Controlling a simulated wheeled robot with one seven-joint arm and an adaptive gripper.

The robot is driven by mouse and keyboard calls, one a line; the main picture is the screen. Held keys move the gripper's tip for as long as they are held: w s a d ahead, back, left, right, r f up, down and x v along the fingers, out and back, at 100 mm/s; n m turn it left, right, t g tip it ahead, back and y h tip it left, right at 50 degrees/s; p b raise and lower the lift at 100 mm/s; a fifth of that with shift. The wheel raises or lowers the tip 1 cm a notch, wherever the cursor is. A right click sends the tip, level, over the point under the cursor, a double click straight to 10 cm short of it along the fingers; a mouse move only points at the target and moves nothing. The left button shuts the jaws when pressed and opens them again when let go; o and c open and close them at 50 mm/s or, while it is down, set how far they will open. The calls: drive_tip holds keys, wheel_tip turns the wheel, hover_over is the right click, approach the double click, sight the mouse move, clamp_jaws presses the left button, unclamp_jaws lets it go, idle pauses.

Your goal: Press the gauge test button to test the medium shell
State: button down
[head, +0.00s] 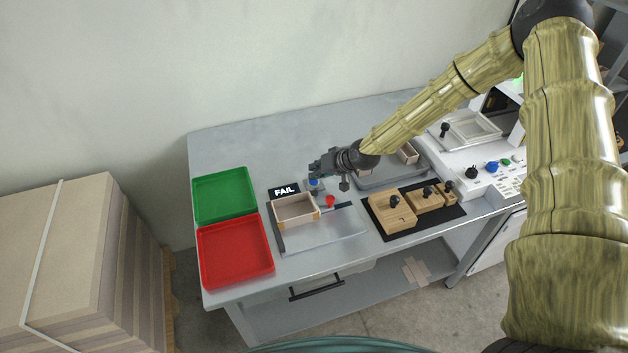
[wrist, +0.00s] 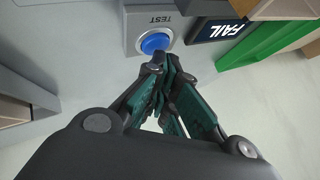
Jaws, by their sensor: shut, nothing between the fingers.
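The gauge test button is a blue round button (wrist: 155,42) on a grey box labelled TEST, in the wrist view. In the head view the blue button (head: 314,182) shows just below my gripper (head: 312,171). In the wrist view the shut, empty fingertips (wrist: 158,66) are just at the near edge of the button; I cannot tell whether they touch it. A dark display (head: 284,191) beside it reads FAIL. An open wooden-sided shell (head: 295,222) sits on the grey gauge plate (head: 325,240); I cannot tell its size class.
A green tray (head: 223,218) and a red tray (head: 203,262) stand empty at the left. A red knob (head: 330,201) is right of the shell. Wooden formers with black knobs (head: 394,199) lie on a black mat. A white machine (head: 470,158) is at the right.

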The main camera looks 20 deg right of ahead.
drive_tip(key=shift+r, duration=0.5)
drive_tip(key=shift+r, duration=0.1)
drive_tip(key=shift+r+p, duration=1.35)
drive_tip(key=shift+r, duration=1.05)
